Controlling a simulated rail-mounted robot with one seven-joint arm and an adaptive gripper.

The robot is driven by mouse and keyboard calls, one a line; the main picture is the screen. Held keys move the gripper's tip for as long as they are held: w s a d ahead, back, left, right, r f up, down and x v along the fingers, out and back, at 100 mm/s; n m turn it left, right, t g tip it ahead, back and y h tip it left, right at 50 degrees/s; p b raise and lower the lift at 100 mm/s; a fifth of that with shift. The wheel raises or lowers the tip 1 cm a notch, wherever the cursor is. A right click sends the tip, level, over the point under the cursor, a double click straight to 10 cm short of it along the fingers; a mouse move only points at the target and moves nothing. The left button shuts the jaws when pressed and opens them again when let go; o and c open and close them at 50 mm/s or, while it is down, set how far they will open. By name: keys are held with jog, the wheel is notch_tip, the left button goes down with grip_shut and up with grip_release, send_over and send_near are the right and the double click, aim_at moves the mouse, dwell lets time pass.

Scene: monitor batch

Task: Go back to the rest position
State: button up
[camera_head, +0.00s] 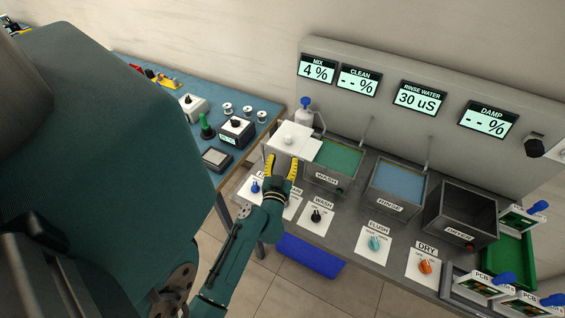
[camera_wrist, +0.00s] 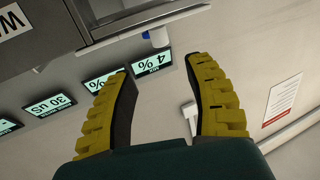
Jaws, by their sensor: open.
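My gripper (camera_head: 281,168) has two yellow ribbed fingers and is open. In the head view it is over the front left of the wash bench, in front of a white lid (camera_head: 310,148) with a round knob. In the wrist view the open gripper (camera_wrist: 160,68) has nothing held between its fingers. A small pale piece (camera_wrist: 189,112) shows beyond the fingers; I cannot tell what it is. The wall displays (camera_wrist: 152,63) appear upside down there.
The bench holds a green wash tank (camera_head: 338,158), a blue rinse tank (camera_head: 398,183) and a dark dryer bin (camera_head: 463,215). Knob plates line its front. A white bottle (camera_head: 304,117) stands behind the lid. A blue table (camera_head: 185,82) with instruments is at left.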

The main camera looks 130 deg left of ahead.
jog(key=shift+w+d, duration=0.25)
jog(key=shift+d, duration=0.15)
dwell(0.3)
